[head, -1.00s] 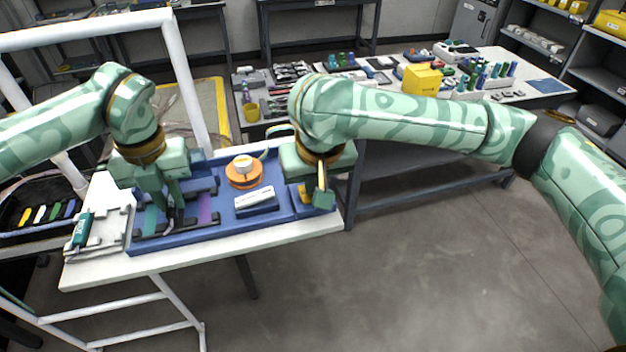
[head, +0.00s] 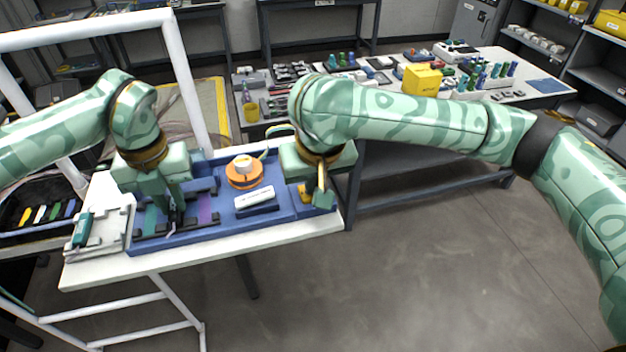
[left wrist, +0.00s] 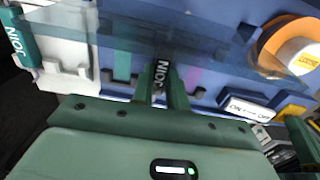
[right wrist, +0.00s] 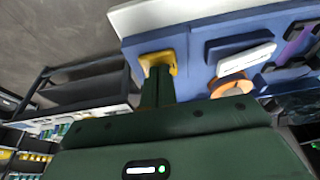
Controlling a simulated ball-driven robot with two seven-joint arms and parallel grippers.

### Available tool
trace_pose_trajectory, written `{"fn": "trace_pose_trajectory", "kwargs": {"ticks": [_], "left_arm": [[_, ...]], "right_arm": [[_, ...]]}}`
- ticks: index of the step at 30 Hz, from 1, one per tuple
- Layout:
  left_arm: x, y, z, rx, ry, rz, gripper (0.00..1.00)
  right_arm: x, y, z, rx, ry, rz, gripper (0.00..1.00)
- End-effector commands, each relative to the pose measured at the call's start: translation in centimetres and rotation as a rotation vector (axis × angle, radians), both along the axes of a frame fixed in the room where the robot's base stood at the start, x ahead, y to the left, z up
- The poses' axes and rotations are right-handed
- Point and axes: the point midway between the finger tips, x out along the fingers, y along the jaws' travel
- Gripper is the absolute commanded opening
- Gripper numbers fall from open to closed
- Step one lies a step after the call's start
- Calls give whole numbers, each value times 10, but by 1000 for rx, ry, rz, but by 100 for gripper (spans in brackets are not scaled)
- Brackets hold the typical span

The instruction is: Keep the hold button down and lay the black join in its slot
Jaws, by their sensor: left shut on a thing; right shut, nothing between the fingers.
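The black join (left wrist: 161,75), with white lettering, is gripped between the fingers of my left gripper (left wrist: 162,92). In the head view my left gripper (head: 177,218) is low over the blue tray (head: 225,236), between a teal strip (head: 151,219) and a purple strip (head: 205,209). Black holders stand around it; whether the join touches a slot is hidden. My right gripper (right wrist: 158,78) is shut and empty, with its tips at the yellow hold button (right wrist: 155,59) at the tray's right end. The button also shows in the head view (head: 303,192); contact appears likely but its depth is unclear.
A green join (head: 83,229) lies in a pale rack (head: 106,238) left of the tray. An orange reel (head: 244,174) and a white-topped switch block (head: 256,198) sit between my grippers. The white table's front edge (head: 200,257) is clear.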

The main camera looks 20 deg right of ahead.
Motion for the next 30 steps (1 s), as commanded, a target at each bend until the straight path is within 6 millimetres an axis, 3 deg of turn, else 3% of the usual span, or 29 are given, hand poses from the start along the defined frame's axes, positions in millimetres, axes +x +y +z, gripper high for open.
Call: {"fn": "trace_pose_trajectory", "kwargs": {"ticks": [20,21,23,30], "left_arm": [[0,0,-9,0,1,0,0],[0,0,-9,0,1,0,24],[0,0,-9,0,0,0,40],[0,0,-9,0,0,0,38]], "right_arm": [[0,0,-1,0,1,0,0],[0,0,-1,0,1,0,0],[0,0,-1,0,1,0,0],[0,0,-1,0,1,0,0]]}}
